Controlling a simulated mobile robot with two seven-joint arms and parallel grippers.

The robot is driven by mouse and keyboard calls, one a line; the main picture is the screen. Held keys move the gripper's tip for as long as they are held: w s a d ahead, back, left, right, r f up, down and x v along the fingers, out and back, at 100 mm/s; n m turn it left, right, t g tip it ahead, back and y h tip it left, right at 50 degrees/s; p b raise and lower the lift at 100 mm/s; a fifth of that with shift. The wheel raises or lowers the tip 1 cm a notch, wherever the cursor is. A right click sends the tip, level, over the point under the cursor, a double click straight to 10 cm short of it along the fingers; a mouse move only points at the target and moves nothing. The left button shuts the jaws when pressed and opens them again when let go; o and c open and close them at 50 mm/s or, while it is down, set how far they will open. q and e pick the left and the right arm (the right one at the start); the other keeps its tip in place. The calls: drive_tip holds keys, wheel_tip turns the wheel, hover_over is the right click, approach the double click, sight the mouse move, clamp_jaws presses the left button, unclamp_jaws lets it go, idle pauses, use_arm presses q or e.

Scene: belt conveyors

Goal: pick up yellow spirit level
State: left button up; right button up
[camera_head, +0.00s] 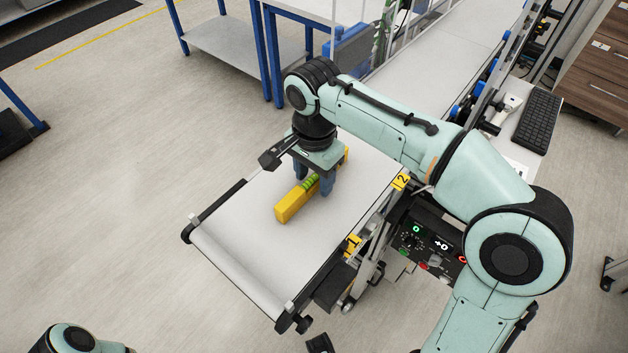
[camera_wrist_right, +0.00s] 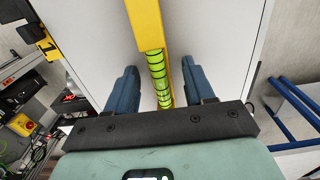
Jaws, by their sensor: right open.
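The yellow spirit level (camera_head: 290,206) lies on the white belt of the conveyor (camera_head: 240,235), partly hidden behind my right gripper in the head view. My right gripper (camera_head: 314,186) points down over it, with its blue fingers on either side of the level. In the right wrist view the level (camera_wrist_right: 147,27) with its green vial runs between the two open fingers of the gripper (camera_wrist_right: 158,90), with a gap on each side. I cannot tell how far the fingertips are above the belt. My left gripper does not show; only part of my left arm is at the bottom left.
A control box (camera_head: 432,243) with lit displays hangs on the conveyor's right side, near yellow tags 1 and 2. A keyboard (camera_head: 537,120) lies on a side shelf. A blue-legged table (camera_head: 225,72) stands behind.

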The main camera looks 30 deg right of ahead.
sight(314, 175)
clamp_jaws()
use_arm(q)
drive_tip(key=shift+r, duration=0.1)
use_arm(e)
drive_tip(key=shift+r, duration=0.15)
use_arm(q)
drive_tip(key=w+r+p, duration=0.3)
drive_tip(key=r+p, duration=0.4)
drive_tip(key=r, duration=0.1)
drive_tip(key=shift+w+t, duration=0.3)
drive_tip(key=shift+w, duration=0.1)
use_arm(e)
wheel_tip(314, 175, up, 20)
